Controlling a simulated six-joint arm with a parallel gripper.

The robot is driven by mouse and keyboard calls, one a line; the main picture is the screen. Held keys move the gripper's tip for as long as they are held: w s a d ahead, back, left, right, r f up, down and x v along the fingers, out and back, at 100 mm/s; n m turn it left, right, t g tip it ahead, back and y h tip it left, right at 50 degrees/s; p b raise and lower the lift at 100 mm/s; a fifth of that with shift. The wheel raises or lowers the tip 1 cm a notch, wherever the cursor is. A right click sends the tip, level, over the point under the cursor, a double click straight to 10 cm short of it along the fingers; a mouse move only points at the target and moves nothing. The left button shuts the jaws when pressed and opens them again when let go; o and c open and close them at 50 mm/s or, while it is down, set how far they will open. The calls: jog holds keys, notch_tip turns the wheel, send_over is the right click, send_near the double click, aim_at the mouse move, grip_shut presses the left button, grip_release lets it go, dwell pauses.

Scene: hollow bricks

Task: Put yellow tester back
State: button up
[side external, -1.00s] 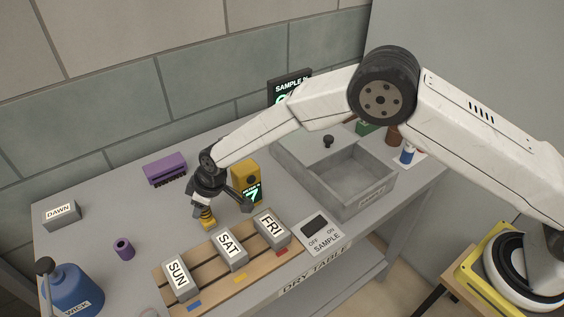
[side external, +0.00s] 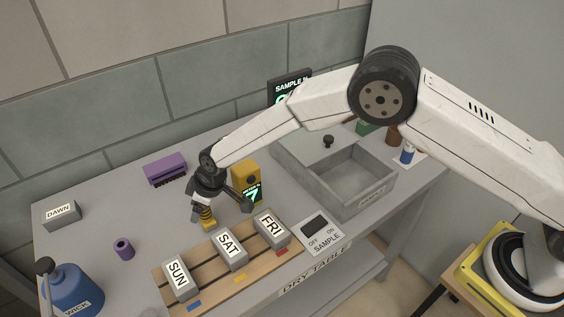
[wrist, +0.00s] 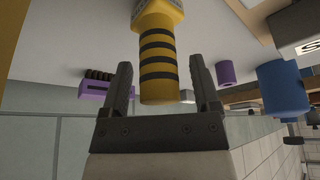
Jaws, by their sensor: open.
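A yellow tester (side external: 246,178) with a lit green 7 on its dark face stands on the table behind the brick rack. My gripper (side external: 219,204) is low over the table at this grip. In the wrist view, my gripper (wrist: 162,82) is open, with one finger on each side of the banded grip (wrist: 157,55). Gaps show between the grip and both fingers. A yellow edge (wrist: 8,35) also shows at the upper left there.
Bricks marked SUN (side external: 177,276), SAT (side external: 229,248) and FRI (side external: 270,228) sit on a slatted wooden rack (side external: 207,272) in front. A grey open box (side external: 352,196) stands right, a sample switch pad (side external: 320,234) before it. A purple brush (side external: 165,169) lies behind left.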

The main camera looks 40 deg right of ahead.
jog(key=v, duration=1.2)
dwell(0.7)
jog(key=s+d+r+m+h, duration=0.1)
jog(key=s+d+r+m, duration=0.15)
jog(key=s+d, duration=0.65)
jog(key=s+d+r+m+h, duration=0.1)
jog(key=s+d+m, duration=0.3)
jog(key=d, duration=1.2)
jog(key=s+d+f+m+h, duration=0.1)
jog(key=s+d+m, duration=0.1)
jog(key=s+d, duration=0.3)
jog(key=s, duration=0.3)
jog(key=shift+s+d+g, duration=0.25)
jog(key=shift+s+g, duration=0.05)
jog(key=shift+s, duration=0.05)
